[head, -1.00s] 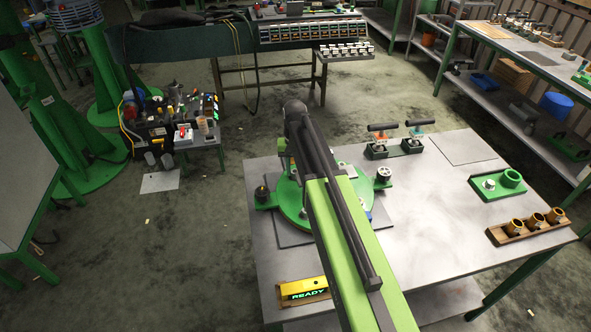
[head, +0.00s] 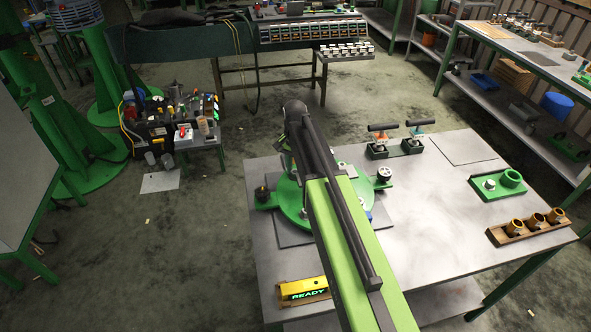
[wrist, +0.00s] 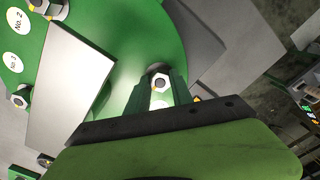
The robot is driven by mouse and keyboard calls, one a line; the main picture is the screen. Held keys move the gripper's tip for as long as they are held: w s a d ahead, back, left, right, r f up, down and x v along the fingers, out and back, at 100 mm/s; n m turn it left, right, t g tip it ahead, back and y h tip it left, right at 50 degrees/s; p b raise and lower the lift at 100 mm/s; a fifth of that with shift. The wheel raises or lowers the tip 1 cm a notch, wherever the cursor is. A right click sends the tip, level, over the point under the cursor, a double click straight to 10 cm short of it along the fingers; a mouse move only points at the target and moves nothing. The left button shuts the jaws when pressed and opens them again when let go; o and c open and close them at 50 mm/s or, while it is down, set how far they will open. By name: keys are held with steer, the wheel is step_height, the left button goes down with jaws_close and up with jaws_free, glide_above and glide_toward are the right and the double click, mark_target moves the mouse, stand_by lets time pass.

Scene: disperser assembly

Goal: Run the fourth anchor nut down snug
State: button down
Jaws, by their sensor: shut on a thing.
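In the wrist view my gripper (wrist: 163,88) has its two green fingers closed around a silver hex nut (wrist: 161,83) near the edge of the round green base (wrist: 140,30). A dark hole or stud end shows in the middle of the nut. Whether the nut sits flush on the base cannot be told. Two more nuts on the base show in the wrist view, one at the left (wrist: 21,97) and one at the top left (wrist: 47,6), near labels "No. 3" and "No. 2". In the head view the green base (head: 290,205) is partly hidden by my arm, and my gripper is hidden.
A flat grey plate (wrist: 68,85) crosses the base beside the fingers. The table's right middle is clear.

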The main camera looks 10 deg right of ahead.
mark_target(295, 172)
stand_by(0.3)
steer(key=c, duration=1.1)
jaws_free()
steer(key=shift+r, duration=0.1)
step_height(295, 172, up, 17)
steer(key=p, duration=1.7)
steer(key=shift+r, duration=0.1)
steer(key=s+f+n+b, duration=0.2)
steer(key=s+f+b, duration=0.1)
steer(key=s, duration=0.3)
steer(key=s+f+n+b, duration=0.3)
steer(key=s+f+b, duration=0.1)
steer(key=s, duration=0.2)
steer(key=s+f+n+b, duration=0.2)
steer(key=s+f+b, duration=0.2)
steer(key=s, duration=0.2)
steer(key=shift+s+a+f+n, duration=0.15)
steer(key=shift+s+f+n, duration=0.05)
steer(key=shift+f+n, duration=0.2)
steer(key=shift+r, duration=0.2)
